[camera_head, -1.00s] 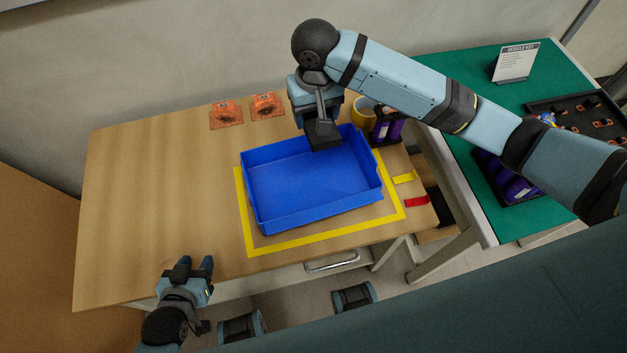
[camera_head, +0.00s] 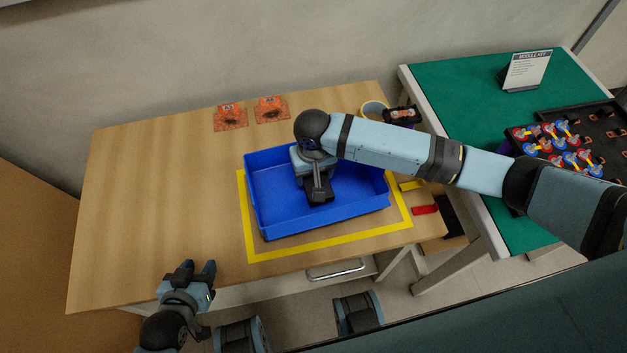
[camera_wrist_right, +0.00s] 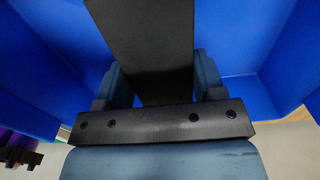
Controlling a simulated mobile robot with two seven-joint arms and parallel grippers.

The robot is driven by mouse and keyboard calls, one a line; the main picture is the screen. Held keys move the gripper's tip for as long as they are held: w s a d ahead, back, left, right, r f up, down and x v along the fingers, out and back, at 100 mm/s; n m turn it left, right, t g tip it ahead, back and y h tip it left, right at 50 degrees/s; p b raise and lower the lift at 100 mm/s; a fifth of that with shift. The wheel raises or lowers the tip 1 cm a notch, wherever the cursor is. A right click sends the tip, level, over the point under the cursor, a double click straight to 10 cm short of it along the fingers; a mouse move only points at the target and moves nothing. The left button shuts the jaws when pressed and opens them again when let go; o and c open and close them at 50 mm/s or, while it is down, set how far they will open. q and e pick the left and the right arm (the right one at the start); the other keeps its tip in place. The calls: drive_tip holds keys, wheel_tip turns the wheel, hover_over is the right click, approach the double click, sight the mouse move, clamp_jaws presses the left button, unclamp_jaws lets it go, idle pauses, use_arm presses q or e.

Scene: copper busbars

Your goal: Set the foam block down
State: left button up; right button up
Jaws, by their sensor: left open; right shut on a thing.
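The foam block (camera_wrist_right: 150,40) is a black block seen close up in the right wrist view. It also shows as a dark shape in the head view (camera_head: 320,196). My right gripper (camera_wrist_right: 160,78) is shut on it, with one blue finger on each side. The gripper and block are inside the outline of the blue tray (camera_head: 265,200), near its middle. I cannot tell whether the block touches the tray floor. My left gripper (camera_head: 197,270) is open and empty at the table's front edge, left of the tray.
The tray sits within a yellow taped outline (camera_head: 290,250) on the wooden table (camera_head: 150,190). A yellow-rimmed cup (camera_head: 374,108) is behind my right arm. A green table (camera_head: 450,95) holds a black rack (camera_head: 590,120). The wooden table's left half is clear.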

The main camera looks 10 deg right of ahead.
use_arm(q)
drive_tip(key=shift+f+b, duration=0.3)
use_arm(e)
wheel_tip(320, 180, down, 4)
use_arm(q)
drive_tip(key=shift+d+r, duration=0.1)
drive_tip(key=shift+r, duration=0.05)
drive_tip(key=shift+d, duration=0.1)
use_arm(e)
drive_tip(key=o, duration=0.9)
drive_tip(key=shift+f, duration=0.1)
use_arm(q)
drive_tip(key=shift+s+a+r+p, duration=0.2)
drive_tip(key=shift+a+p, duration=0.15)
drive_tip(key=shift+p, duration=0.6)
use_arm(e)
wheel_tip(320, 180, up, 12)
drive_tip(key=shift+f, duration=0.15)
use_arm(q)
drive_tip(key=shift+w+d+r, duration=0.1)
drive_tip(key=shift+d, duration=0.1)
use_arm(e)
drive_tip(key=shift+r, duration=0.35)
drive_tip(key=shift+f, duration=0.1)
